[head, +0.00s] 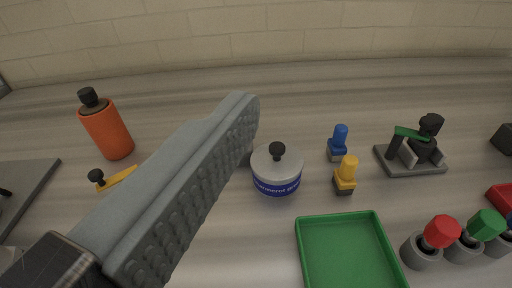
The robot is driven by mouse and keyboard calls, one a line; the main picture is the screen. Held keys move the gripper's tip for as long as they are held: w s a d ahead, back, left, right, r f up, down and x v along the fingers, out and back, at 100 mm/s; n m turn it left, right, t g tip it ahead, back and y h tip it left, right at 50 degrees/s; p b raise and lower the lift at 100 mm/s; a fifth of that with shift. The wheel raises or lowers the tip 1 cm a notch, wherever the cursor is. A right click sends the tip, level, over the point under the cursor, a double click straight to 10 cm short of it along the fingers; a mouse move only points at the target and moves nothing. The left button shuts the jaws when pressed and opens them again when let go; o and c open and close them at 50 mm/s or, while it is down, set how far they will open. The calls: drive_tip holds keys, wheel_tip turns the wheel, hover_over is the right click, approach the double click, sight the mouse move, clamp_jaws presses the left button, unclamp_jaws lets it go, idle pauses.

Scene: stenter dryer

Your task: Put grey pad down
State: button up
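A long grey slab with a smooth upper edge and a studded side (190,200) runs from the lower left to the middle of the head view. It hangs close to the camera, above the bench. At its near end is a dark block (62,268), which looks like part of my gripper. I cannot tell whether the slab is the grey pad or a finger of my gripper. No opposing fingertip shows, so the grip itself is hidden. A flat grey plate (35,185) lies at the left edge, partly cut off, with a small black part on it.
An orange bottle (107,133) and a yellow black-knobbed piece (120,177) stand left. A lidded pot (277,170), blue (339,142) and yellow pegs (346,175), a green tray (345,250), a clamp fixture (412,150) and coloured knobs (440,235) stand right. The back is clear.

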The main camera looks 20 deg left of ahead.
drive_tip(key=w+a+m+g+y, duration=0.1)
drive_tip(key=w+a+m+g, duration=0.25)
drive_tip(key=w, duration=0.35)
drive_tip(key=m+g+h, duration=0.1)
drive_tip(key=m+g, duration=0.9)
drive_tip(key=g, duration=0.4)
hover_over(245, 161)
drive_tip(key=w+a, duration=0.3)
drive_tip(key=w, duration=0.1)
wheel_tip(245, 161, down, 3)
drive_tip(key=f, duration=1.7)
drive_tip(key=shift+s+f, duration=0.35)
drive_tip(key=c, duration=1)
